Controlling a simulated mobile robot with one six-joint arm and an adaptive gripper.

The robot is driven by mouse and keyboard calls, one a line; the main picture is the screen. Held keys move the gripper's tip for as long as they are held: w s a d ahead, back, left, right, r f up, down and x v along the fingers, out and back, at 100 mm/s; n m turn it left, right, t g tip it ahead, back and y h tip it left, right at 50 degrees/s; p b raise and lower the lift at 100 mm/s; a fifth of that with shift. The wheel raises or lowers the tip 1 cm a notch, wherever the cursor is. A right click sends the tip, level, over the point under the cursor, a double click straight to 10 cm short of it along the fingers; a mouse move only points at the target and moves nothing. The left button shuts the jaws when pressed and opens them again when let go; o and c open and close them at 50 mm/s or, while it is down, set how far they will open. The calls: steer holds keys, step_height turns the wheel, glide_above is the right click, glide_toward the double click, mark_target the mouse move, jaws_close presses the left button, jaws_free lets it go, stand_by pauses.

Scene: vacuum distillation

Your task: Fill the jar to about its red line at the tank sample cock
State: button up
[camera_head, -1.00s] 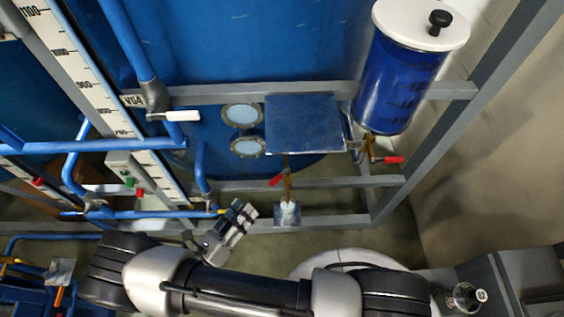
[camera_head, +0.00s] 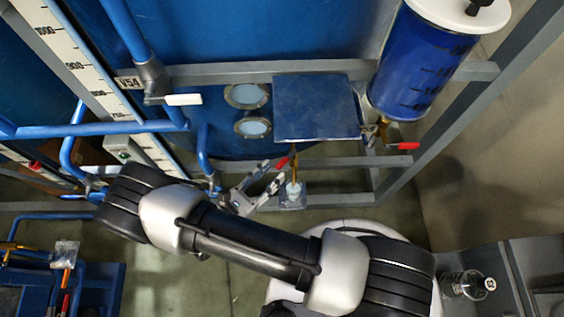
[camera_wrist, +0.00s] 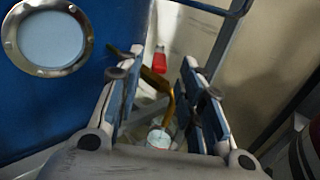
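A small pale jar (camera_head: 293,189) stands upright under the brass spout of the sample cock (camera_head: 293,172). The cock has a red handle (camera_head: 282,162), and above it is a flat blue plate. The wrist view shows the jar (camera_wrist: 158,138), the brass spout (camera_wrist: 169,105) and the red handle (camera_wrist: 159,62) between the gripper fingers in the picture. My gripper (camera_head: 278,174) is open and empty, just left of the jar and cock. I see no contact. The jar's red line and fill level are too small to tell.
A blue cylinder (camera_head: 420,70) with a white lid and another red-handled valve (camera_head: 405,146) stand to the right. Grey frame bars (camera_head: 335,162) run behind the cock. Blue pipes (camera_head: 90,129) are at left. A clear capped jar (camera_head: 463,285) stands at lower right.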

mark_target(282, 163)
steer(key=x, duration=0.5)
steer(key=shift+w+d, duration=0.1)
steer(key=shift+w, duration=0.1)
steer(key=shift+c, duration=0.5)
jaws_close()
